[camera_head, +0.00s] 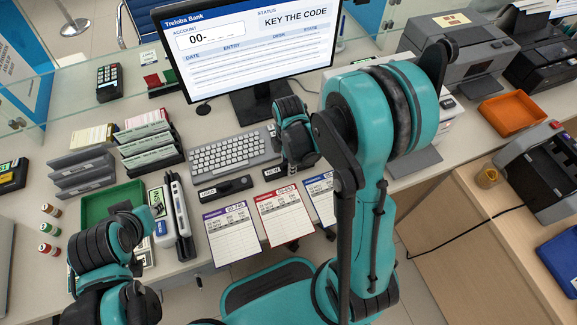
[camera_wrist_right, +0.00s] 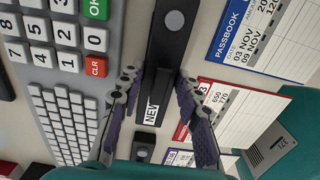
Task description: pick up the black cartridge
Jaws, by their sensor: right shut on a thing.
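A long black cartridge with a white NEW label (camera_wrist_right: 152,108) and a grey round spot lies between the fingers of my right gripper (camera_wrist_right: 157,78). The gripper is shut on it across its width. In the head view its labelled end (camera_head: 272,171) shows beside the gripper, and the rest is hidden behind the gripper. A second black cartridge, labelled USED (camera_head: 225,188), lies to its left in front of the keyboard. Its round-spotted end shows low in the right wrist view (camera_wrist_right: 143,147). My left arm is at the lower left; its fingers cannot be made out.
The keyboard (camera_head: 233,153) and monitor (camera_head: 245,50) are behind the cartridges. Passbook cards (camera_head: 285,217) hang near the counter's front edge. A green tray (camera_head: 100,205), card holders (camera_head: 150,145) and stamps stand at the left. A printer (camera_head: 470,50) and orange tray (camera_head: 510,112) are at the right.

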